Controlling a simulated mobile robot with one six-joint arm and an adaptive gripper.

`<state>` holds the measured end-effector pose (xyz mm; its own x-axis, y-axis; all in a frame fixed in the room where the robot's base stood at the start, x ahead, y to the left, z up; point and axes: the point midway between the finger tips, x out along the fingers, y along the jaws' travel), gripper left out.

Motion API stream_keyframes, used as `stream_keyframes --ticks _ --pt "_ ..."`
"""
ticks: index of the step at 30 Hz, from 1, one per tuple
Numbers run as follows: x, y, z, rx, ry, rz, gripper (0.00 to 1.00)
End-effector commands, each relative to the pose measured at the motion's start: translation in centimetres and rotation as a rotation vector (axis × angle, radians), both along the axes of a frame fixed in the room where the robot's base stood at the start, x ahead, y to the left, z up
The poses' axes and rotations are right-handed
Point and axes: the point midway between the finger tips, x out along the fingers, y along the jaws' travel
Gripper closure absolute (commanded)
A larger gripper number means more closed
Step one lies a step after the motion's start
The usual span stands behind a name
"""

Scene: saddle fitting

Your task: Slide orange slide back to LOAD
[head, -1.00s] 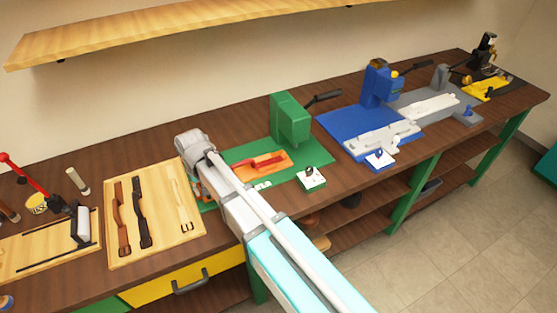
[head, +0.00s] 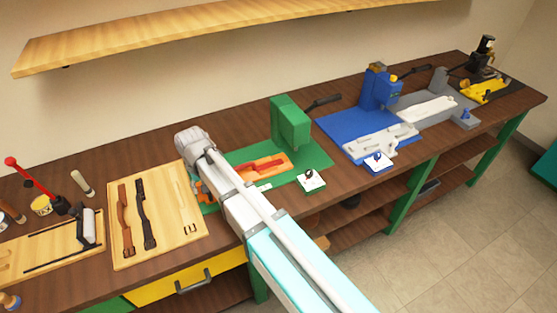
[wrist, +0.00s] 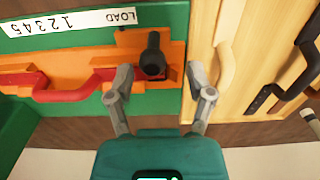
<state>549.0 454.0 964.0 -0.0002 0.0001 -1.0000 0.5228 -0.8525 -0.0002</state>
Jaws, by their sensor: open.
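The orange slide (head: 275,161) lies on the green base (head: 318,158) of the green press, with a red strap (wrist: 65,89) along it. My arm covers its left part in the head view. In the wrist view, a black upright knob (wrist: 152,55) stands at the slide's end, below the white LOAD label (wrist: 120,17) with a row of numbers. My gripper (wrist: 160,74) is open, one finger on either side of the knob and a little nearer the camera. The fingers seem apart from the knob. My gripper's fingers are hidden in the head view.
A light wooden board (head: 168,240) with dark straps lies left of the green base; its edge is close to my right finger in the wrist view. The green press head (head: 290,122) stands behind the slide. A blue fixture (head: 345,135) stands farther right.

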Motion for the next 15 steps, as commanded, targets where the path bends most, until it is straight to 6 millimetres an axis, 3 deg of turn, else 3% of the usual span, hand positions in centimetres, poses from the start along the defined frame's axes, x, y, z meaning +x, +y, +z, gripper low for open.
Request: stream_keyframes --ticks 15 --pt "0.0 0.0 3.1 0.0 0.0 0.0 0.31"
